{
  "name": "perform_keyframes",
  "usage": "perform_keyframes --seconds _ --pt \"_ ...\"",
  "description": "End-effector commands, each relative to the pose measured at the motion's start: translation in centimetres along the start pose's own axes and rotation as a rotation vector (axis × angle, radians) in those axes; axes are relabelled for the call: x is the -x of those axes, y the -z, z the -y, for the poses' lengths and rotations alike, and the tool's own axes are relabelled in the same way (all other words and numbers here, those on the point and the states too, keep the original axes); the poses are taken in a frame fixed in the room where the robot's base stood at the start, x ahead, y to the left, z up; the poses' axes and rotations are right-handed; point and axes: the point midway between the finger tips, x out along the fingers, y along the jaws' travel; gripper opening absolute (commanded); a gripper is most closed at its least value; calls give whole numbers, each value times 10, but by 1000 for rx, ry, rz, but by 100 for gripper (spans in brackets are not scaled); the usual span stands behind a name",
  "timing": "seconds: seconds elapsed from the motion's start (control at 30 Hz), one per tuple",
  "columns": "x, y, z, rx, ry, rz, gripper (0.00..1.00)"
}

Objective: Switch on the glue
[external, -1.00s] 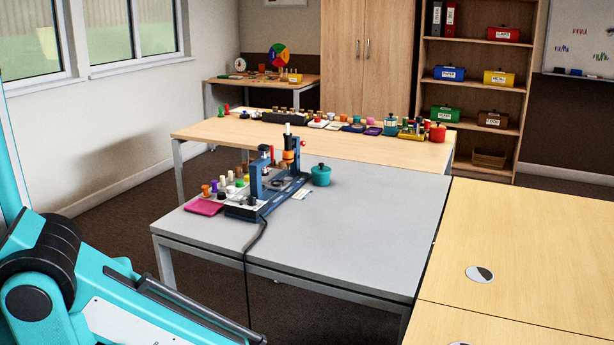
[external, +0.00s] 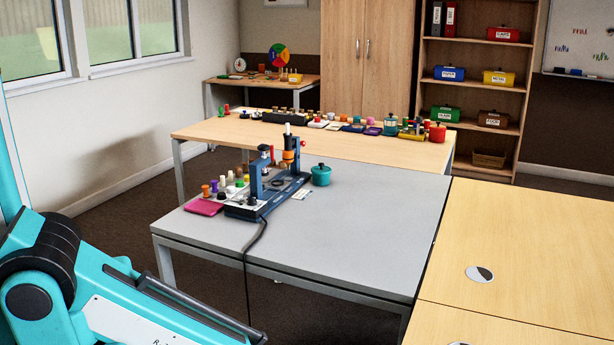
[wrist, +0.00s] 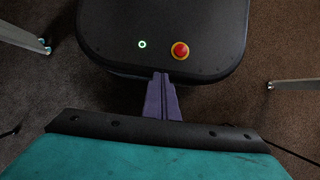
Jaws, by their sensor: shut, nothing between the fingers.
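A blue rig (external: 257,177) stands on the grey table in the external view. It has upright posts, an orange part with a pale top (external: 288,148) on one of them, and a dark knob on its front end. No glue label or switch can be read at this size. A black cable runs from the rig over the table's front edge. My gripper (wrist: 162,76) shows in the wrist view as two purple fingers pressed together, empty. It points at my own dark base and is away from the rig. It is outside the external view.
On the grey table (external: 350,230), a pink pad (external: 204,207) and several small coloured pegs are left of the rig. A teal pot (external: 321,175) is right of it. The table's front right is clear. Table legs (wrist: 297,84) flank my base in the wrist view.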

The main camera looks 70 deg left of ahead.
Motion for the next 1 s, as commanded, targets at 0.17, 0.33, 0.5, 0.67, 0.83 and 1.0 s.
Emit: perform_keyframes --seconds 0.17,0.33,0.5,0.67,0.83,1.0 --pt "26 5 10 74 -10 -17 0" --pt "66 12 27 202 -28 -46 0" --pt "110 19 50 353 -50 -75 0" --pt "151 22 74 497 -72 -100 0" --pt "195 22 103 651 -97 -126 0" --pt "239 19 134 805 -122 -150 0"
